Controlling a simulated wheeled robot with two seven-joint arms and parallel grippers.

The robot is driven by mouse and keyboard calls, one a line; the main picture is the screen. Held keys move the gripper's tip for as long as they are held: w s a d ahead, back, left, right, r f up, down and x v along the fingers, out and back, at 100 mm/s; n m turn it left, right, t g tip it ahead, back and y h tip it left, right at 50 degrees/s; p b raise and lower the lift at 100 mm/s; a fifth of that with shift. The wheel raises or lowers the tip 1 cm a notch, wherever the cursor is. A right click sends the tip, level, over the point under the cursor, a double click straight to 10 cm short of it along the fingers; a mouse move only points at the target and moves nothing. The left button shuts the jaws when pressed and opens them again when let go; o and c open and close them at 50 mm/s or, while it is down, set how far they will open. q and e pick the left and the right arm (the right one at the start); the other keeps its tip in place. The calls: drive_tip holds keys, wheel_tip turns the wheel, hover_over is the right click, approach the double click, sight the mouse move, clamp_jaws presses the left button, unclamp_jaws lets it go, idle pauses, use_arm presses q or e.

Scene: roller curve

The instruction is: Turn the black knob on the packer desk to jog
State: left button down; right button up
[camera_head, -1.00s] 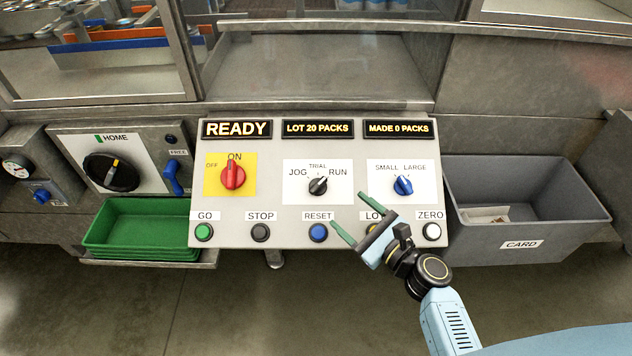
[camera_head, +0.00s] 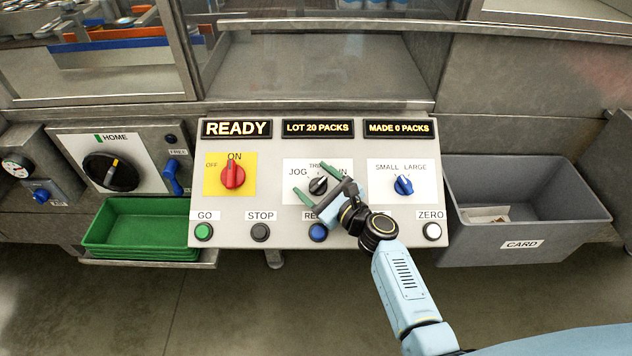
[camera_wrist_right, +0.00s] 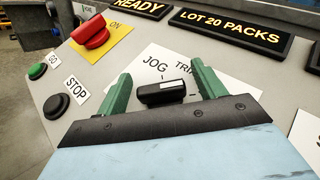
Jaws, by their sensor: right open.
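The black knob (camera_head: 318,185) sits on a white plate marked JOG, TRIAL and RUN in the middle of the packer desk (camera_head: 275,200). Its white pointer mark shows on the knob in the right wrist view (camera_wrist_right: 162,92). My right gripper (camera_head: 315,182) is open, with one green finger on each side of the knob. I cannot tell whether the fingers touch it. The gripper covers part of the TRIAL and RUN lettering and of the RESET label. My left gripper is not in view.
A red ON/OFF knob (camera_head: 232,174) is left of the black knob and a blue SMALL/LARGE knob (camera_head: 403,185) is right. Buttons line the desk's lower edge, including the blue reset button (camera_head: 318,232). A green tray (camera_head: 140,225) and grey card bin (camera_head: 530,220) flank the desk.

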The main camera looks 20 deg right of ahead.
drive_tip(key=shift+c, duration=0.4)
drive_tip(key=c, duration=0.9)
